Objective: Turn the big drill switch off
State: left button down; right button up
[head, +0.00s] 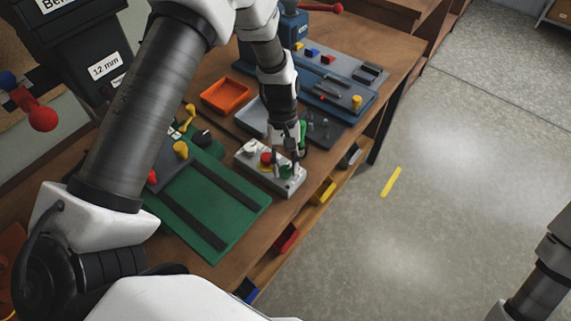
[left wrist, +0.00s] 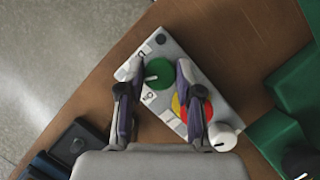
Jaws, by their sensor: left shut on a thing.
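A grey control box (head: 262,176) sits near the right edge of the bench in the head view. It carries a green round switch (left wrist: 158,72), a red button (head: 266,158) on yellow, and a white knob (head: 250,147). The switch has a pale pointer line toward its left side in the left wrist view. My left gripper (head: 288,157) is over the box, its fingers (left wrist: 158,76) on either side of the green switch, shut on it. In the head view the fingers partly hide the switch. My right gripper is out of view.
A green mat (head: 215,206) with dark strips lies beside the box. An orange tray (head: 225,96) and a blue board (head: 340,95) lie farther back. Colored bins (head: 286,238) sit on a shelf below the bench edge. The floor at right is clear.

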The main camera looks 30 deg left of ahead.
pick_arm(q)
jog(key=c, duration=0.8)
grip_release()
jog(key=shift+f, duration=0.1)
jog(key=v, duration=1.2)
jog(key=shift+w, duration=0.1)
